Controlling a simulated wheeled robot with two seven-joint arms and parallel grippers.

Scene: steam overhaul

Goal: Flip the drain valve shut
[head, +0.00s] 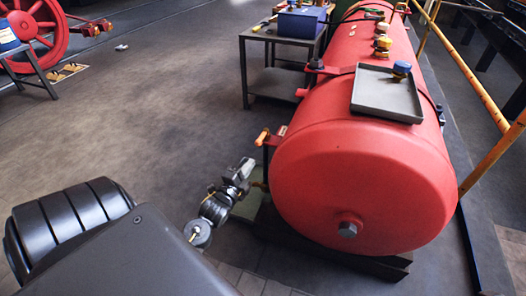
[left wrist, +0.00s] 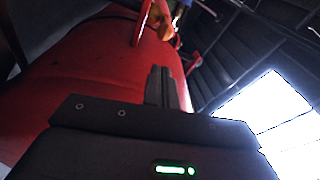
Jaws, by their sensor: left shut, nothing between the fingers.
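The red boiler tank (head: 365,170) lies on its side at the right, its round end towards me. At its left side is a valve with an orange handle (head: 263,137); I take this for the drain valve. The handle points up and to the left, and whether it is open or shut I cannot tell. My left gripper (head: 246,165) is shut and empty, just below and left of the handle, apart from it as far as I can see. In the left wrist view the shut fingers (left wrist: 161,78) point towards an orange part (left wrist: 160,22) beside the red tank. My right gripper is out of view.
A grey tray (head: 387,96) with a blue-capped part (head: 401,69) rests on the tank. A dark table (head: 270,35) with a blue box (head: 300,22) stands behind the valve. A yellow rail (head: 470,75) runs along the right.

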